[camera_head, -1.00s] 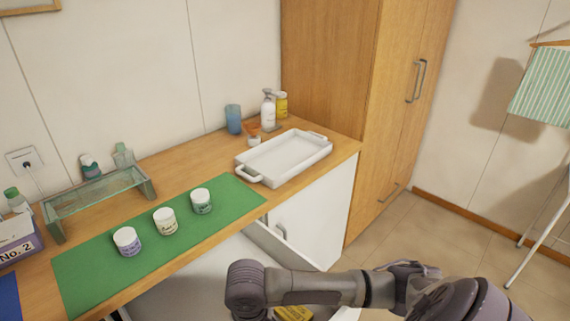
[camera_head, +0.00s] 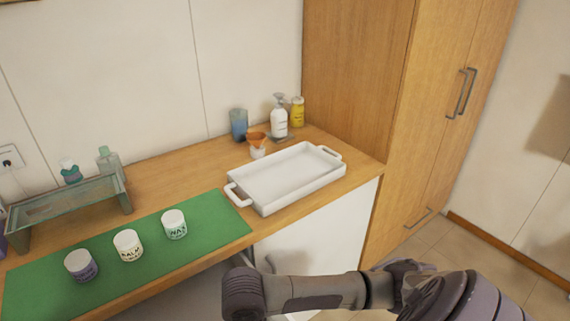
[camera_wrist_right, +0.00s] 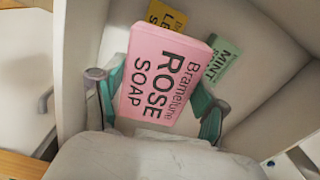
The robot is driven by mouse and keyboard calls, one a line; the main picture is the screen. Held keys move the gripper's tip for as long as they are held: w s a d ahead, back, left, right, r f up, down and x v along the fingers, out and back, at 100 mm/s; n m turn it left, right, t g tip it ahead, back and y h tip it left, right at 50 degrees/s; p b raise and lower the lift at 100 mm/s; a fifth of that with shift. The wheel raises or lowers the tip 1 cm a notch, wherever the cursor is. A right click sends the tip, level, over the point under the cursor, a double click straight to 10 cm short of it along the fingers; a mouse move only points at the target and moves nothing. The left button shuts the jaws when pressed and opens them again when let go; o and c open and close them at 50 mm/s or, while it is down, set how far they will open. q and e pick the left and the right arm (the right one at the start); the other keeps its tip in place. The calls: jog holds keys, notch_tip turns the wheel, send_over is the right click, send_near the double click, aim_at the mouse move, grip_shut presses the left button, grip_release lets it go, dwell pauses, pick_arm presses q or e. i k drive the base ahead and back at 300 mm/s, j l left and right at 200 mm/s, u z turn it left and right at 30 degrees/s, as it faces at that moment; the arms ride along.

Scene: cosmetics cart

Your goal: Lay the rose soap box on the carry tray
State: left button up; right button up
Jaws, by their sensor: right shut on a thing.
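The pink rose soap box (camera_wrist_right: 165,80) shows in the right wrist view, its label facing the camera. My right gripper (camera_wrist_right: 160,100) is shut on it, with one teal finger at each side of the box. Box and gripper are inside or just above an open white drawer. In the head view the right forearm shows low in front of the counter, and neither the gripper nor the box is visible. The white carry tray (camera_head: 236,199) stands empty on the right part of the counter. My left gripper is not in view.
A yellow lemon box (camera_wrist_right: 180,17) and a green mint box (camera_wrist_right: 222,60) lie in the drawer (camera_wrist_right: 255,30). Three jars stand on the green mat (camera_head: 50,245), left of the tray. A pump bottle (camera_head: 279,118), blue cup (camera_head: 238,125) and yellow container (camera_head: 297,112) stand behind the tray.

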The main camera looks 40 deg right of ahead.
aim_at(269, 186)
jog(key=l+u, duration=0.15)
jog(key=l, duration=0.45)
jog(key=l+u, duration=0.15)
jog(key=l, duration=0.45)
jog(key=k+l+u, duration=0.15)
jog(key=l, duration=0.4)
